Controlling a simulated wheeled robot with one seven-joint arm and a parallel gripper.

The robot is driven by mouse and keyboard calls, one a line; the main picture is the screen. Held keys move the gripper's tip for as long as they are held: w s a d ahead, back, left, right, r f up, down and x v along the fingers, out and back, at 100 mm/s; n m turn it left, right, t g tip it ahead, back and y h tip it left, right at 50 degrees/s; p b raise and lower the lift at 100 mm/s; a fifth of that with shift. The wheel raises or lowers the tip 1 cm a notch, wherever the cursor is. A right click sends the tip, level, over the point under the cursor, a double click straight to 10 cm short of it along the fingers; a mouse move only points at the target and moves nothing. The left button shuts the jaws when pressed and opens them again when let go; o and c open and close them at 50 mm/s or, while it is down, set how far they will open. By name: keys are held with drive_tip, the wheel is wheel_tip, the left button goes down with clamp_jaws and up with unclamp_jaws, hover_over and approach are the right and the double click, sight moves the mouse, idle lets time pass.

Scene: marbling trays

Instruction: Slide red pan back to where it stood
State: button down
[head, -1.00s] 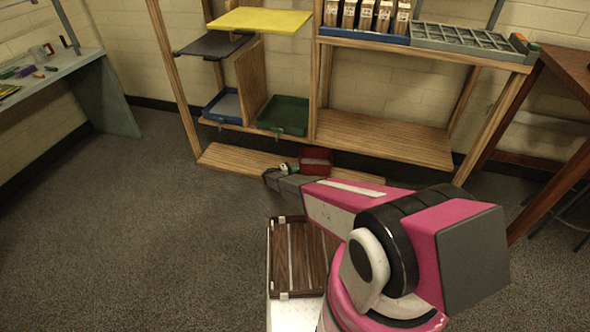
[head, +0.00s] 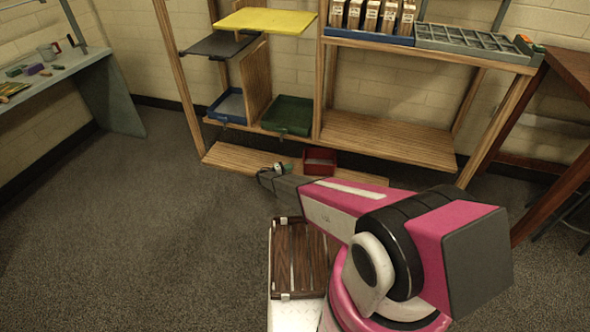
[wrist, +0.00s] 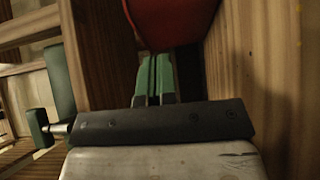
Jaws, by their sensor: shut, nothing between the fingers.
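The red pan (head: 320,161) sits on the lowest wooden shelf board, under the middle upright of the rack. In the wrist view its red underside or wall (wrist: 172,18) fills the top centre. My gripper (head: 280,167) is at the left of the pan, low over the front of that board. In the wrist view its green fingers (wrist: 154,72) are pressed together with nothing between them. Their tips point at the pan's near edge; I cannot tell whether they touch it.
A blue tray (head: 220,117) and a green tray (head: 289,133) are on the shelf above, split by a wooden divider. The lowest board (head: 228,157) is bare left of my gripper.

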drive_tip(key=v, duration=0.7)
drive_tip(key=shift+s+a, duration=0.25)
drive_tip(key=shift+a, duration=0.05)
drive_tip(key=c, duration=1.8)
unclamp_jaws()
drive_tip(key=o, duration=0.5)
drive_tip(key=shift+d+r, duration=0.1)
drive_tip(key=shift+r, duration=0.1)
drive_tip(key=shift+c, duration=0.2)
drive_tip(key=shift+o, duration=0.4)
drive_tip(key=s+d+r+m+g+y, duration=0.1)
drive_tip(key=s+d+r+g+y, duration=0.1)
drive_tip(key=s+d+r+g, duration=0.2)
drive_tip(key=s+d+r, duration=0.3)
drive_tip(key=d+r, duration=0.3)
drive_tip(key=r, duration=0.1)
drive_tip(key=shift+d+r+m+g, duration=0.25)
drive_tip(key=shift+r+m+g, duration=0.05)
drive_tip(key=shift+r+m, duration=0.1)
drive_tip(key=s+d+r+m+g+y, duration=0.1)
drive_tip(key=s+d+r+g+y, duration=0.25)
drive_tip(key=s+d+r, duration=0.75)
drive_tip(key=s+d+r+m+y, duration=0.2)
drive_tip(key=s+r+y, duration=0.9)
drive_tip(key=s+r, duration=1.1)
drive_tip(key=shift+s+d+r+t, duration=0.25)
drive_tip(key=shift+r+t, duration=0.05)
drive_tip(key=shift+t, duration=0.05)
drive_tip(key=shift+d, duration=0.1)
